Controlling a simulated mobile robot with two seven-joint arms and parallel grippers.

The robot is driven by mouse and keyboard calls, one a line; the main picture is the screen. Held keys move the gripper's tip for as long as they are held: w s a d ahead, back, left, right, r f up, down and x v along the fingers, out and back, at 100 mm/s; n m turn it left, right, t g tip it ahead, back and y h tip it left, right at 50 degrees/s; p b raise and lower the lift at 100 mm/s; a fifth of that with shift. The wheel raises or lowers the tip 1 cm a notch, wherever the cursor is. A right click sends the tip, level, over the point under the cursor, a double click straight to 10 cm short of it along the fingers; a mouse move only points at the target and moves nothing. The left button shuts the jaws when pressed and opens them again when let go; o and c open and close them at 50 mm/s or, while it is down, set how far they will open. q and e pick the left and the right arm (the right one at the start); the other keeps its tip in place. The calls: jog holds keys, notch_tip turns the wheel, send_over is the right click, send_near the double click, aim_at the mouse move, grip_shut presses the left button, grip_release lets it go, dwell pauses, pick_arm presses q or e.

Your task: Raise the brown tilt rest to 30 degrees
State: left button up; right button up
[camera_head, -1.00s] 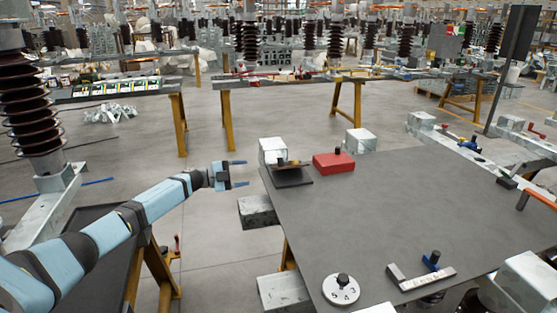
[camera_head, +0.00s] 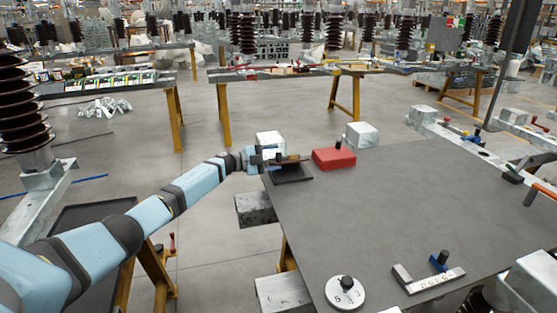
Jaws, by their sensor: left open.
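The brown tilt rest (camera_head: 294,159) is a small brown plate on a dark base (camera_head: 293,175) at the table's far left corner. It looks about flat, but its exact angle is too small to read. My left gripper (camera_head: 270,160) is at the left side of the tilt rest, with its fingers pointing right. Its fingers are open and overlap the rest's left end in the picture. I cannot tell whether they touch it, and the gripper hides that end. My right gripper is not in view.
The grey tabletop (camera_head: 400,210) is mostly clear. A red box (camera_head: 334,158) with a black knob stands right of the rest, and a pale metal block (camera_head: 270,138) behind it. A numbered dial (camera_head: 345,293) and a marked slider (camera_head: 436,280) with a blue knob are near the front.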

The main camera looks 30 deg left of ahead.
pick_arm(q)
jog(key=shift+x, duration=0.8)
jog(key=shift+w+d, duration=0.15)
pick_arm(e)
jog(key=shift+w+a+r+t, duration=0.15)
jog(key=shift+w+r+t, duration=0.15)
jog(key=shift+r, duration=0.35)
pick_arm(q)
jog(key=c, duration=1.1)
jog(key=shift+r+p, duration=0.25)
jog(key=shift+p, duration=0.05)
jog(key=shift+w+r, duration=0.1)
jog(key=shift+a+n, duration=0.2)
jog(key=shift+n, duration=0.1)
jog(key=o, duration=1.1)
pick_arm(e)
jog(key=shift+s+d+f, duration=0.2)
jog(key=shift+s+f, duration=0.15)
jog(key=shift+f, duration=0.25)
